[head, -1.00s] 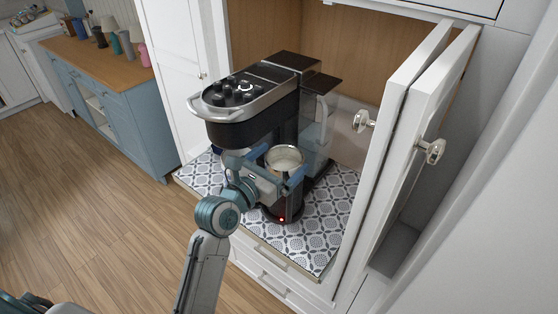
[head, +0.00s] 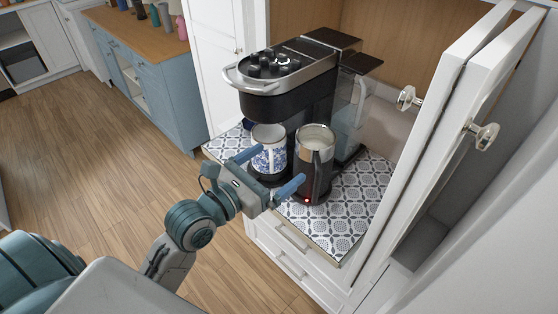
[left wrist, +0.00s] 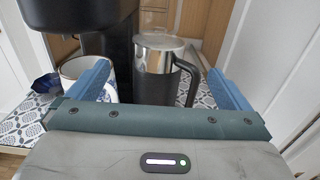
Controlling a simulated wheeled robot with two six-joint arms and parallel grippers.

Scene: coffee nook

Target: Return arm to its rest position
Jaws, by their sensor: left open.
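My left gripper (head: 268,171) is open and empty, in front of the coffee machine. Its two blue fingers are apart and also show in the left wrist view (left wrist: 162,88). A blue-and-white patterned mug (head: 269,155) stands under the machine's head, just beyond the left finger; in the left wrist view the mug (left wrist: 76,70) is partly hidden by that finger. A dark cylindrical frother with a steel top and a handle (head: 314,165) stands right of the mug, beyond the right finger. The frother (left wrist: 156,75) shows between the fingers in the left wrist view. My right gripper is not seen.
The black and silver coffee machine (head: 285,75) stands on a patterned mat (head: 345,225) in the cabinet nook. Open white cabinet doors (head: 455,110) with knobs stand at the right. A blue cabinet (head: 165,90) is at back left. The wooden floor at left is clear.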

